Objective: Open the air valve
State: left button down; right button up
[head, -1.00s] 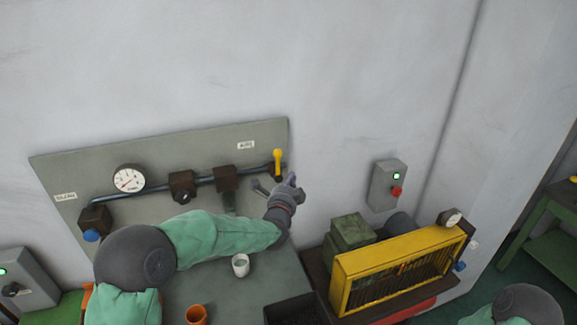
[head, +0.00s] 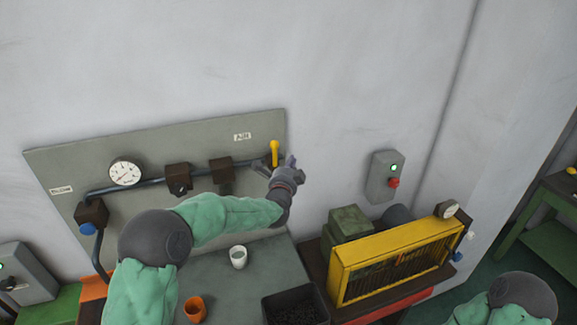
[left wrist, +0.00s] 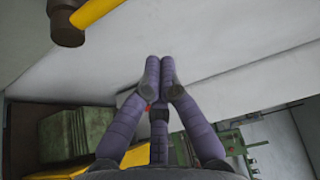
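The yellow valve lever (head: 275,152) stands upright at the right end of the dark pipe (head: 205,171) on the grey wall panel, under a small label. The valve's base is partly hidden behind the gripper. My right gripper is out of view; only that arm shows.
A pressure gauge (head: 125,172) sits on the panel's left. Below are a white cup (head: 238,257), an orange cup (head: 195,309) and a black bin (head: 295,307). A yellow-framed machine (head: 397,262) and a wall switch box (head: 386,177) stand to the right. The wall above is clear.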

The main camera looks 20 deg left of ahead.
aim_at(275, 157)
pick_arm(q)
jog(key=w+a+p, duration=0.2)
jog(key=w+a, duration=0.2)
jog(key=shift+w, duration=0.1)
dwell(0.5)
dwell(0.3)
